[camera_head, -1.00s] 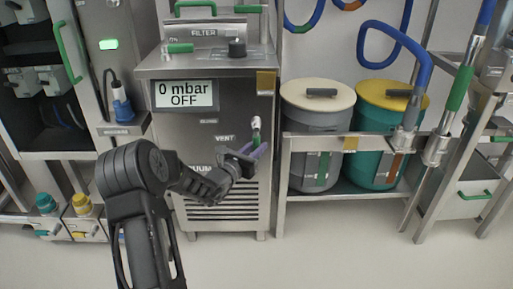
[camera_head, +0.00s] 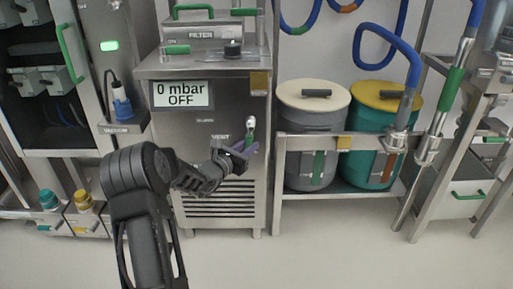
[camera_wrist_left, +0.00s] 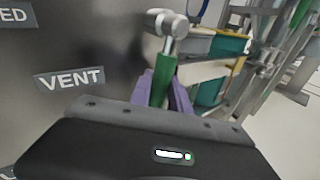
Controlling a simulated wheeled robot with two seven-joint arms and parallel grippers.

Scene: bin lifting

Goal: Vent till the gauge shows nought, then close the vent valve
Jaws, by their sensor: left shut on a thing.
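The gauge (camera_head: 181,95) on the steel cabinet reads "0 mbar" and "OFF". The vent valve (camera_head: 251,122) is on the cabinet front, right of the VENT label (camera_head: 222,136). In the left wrist view its metal body (camera_wrist_left: 166,24) is at the top, with the green handle (camera_wrist_left: 163,78) hanging down from it. My left gripper (camera_head: 246,148) is at the valve, its purple fingers on both sides of the handle in the left wrist view (camera_wrist_left: 165,95). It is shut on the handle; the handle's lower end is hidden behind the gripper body. My right gripper is not in view.
A grey bin (camera_head: 310,121) with a cream lid and a teal bin (camera_head: 367,121) with a yellow lid stand right of the cabinet behind a steel rail (camera_head: 310,142). A blue hose (camera_head: 385,30) hangs above them. The floor in front is clear.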

